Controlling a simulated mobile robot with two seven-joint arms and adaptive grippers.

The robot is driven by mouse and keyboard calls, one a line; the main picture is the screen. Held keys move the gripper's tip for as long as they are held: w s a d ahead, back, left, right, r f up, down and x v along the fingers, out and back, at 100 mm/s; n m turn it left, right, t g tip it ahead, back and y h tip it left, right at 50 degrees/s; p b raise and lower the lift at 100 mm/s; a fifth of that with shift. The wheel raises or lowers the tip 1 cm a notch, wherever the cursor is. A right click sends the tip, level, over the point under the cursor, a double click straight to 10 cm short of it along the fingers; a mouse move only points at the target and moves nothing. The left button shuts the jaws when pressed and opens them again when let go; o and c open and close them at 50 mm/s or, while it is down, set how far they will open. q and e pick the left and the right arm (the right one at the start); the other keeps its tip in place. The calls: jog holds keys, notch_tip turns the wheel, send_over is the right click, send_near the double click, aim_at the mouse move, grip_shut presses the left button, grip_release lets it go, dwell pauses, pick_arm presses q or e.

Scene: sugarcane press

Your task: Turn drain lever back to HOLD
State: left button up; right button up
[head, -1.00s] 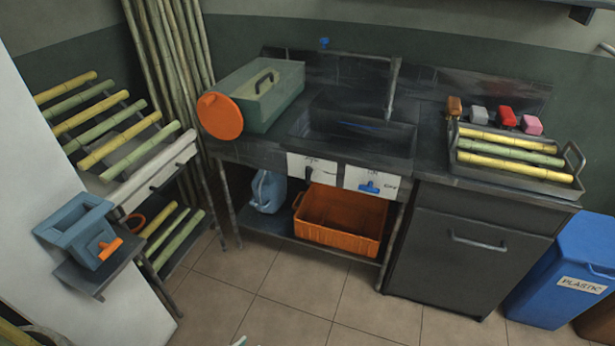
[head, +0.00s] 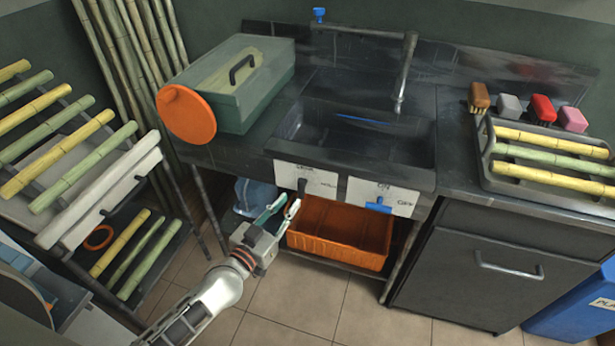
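Two white label cards sit on the front of the sink counter. The left card (head: 318,181) carries a short dark lever (head: 302,187) that points downward; its lettering is too small to read surely. The right card (head: 402,200) carries a blue lever (head: 378,206) that lies roughly sideways. My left gripper (head: 290,200) is in front of the counter, with its fingertips just below and left of the dark lever in the picture. Its fingers are apart with nothing seen between them. I cannot tell whether they touch the lever. My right gripper is not in view.
An orange crate (head: 340,232) and a blue jug (head: 262,194) stand on the shelf under the sink (head: 365,135). A green box (head: 232,85) and an orange disc (head: 186,114) are on the counter's left. Cane racks stand at left. The floor in front is clear.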

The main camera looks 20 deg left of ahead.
aim_at(299, 187)
pick_arm(q)
jog(key=x, duration=0.5)
jog(key=b+x, duration=0.1)
jog(key=x, duration=0.2)
jog(key=shift+w+a+r, duration=0.2)
jog(key=shift+w+a, duration=0.05)
jog(key=shift+w, duration=0.05)
grip_shut()
